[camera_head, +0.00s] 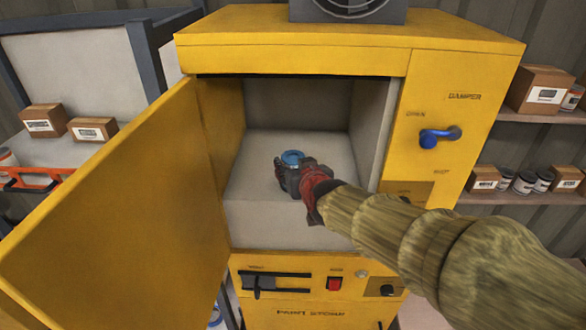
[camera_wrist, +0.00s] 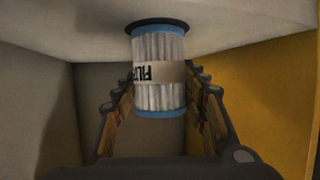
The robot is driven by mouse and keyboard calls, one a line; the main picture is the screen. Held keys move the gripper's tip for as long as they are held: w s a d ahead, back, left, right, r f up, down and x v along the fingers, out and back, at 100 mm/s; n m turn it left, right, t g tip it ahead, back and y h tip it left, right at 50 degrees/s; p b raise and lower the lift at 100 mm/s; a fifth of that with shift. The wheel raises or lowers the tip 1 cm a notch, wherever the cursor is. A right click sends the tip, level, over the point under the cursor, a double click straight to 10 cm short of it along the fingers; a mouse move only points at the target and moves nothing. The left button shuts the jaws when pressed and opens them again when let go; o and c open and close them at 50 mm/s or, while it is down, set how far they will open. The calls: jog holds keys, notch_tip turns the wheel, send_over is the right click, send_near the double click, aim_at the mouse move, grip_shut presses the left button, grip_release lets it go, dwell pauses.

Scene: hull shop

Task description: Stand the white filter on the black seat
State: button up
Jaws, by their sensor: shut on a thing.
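The white pleated filter (camera_wrist: 158,98) has blue end rings and a label band. My gripper (camera_wrist: 162,88) is shut on it, one finger on each side. The wrist view is upside down, with the cabinet floor at the top. There the filter's lower blue end lies over the black seat (camera_wrist: 129,26), whose rim shows around it. I cannot tell whether it touches the seat or hangs just above. The filter looks upright and roughly centred. In the head view only its blue top (camera_head: 292,158) shows above my gripper (camera_head: 291,172); the seat is hidden there.
The yellow cabinet (camera_head: 300,55) surrounds my gripper with side walls. Its door (camera_head: 120,210) stands open to the left. A blue damper handle (camera_head: 438,137) sticks out on the right front. Shelves with boxes (camera_head: 540,88) and cans stand at the far right.

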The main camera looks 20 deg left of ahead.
jog(key=shift+s+d, duration=0.1)
jog(key=shift+f, duration=0.2)
jog(key=o, duration=1.1)
jog(key=shift+o, duration=0.6)
jog(key=shift+r, duration=0.15)
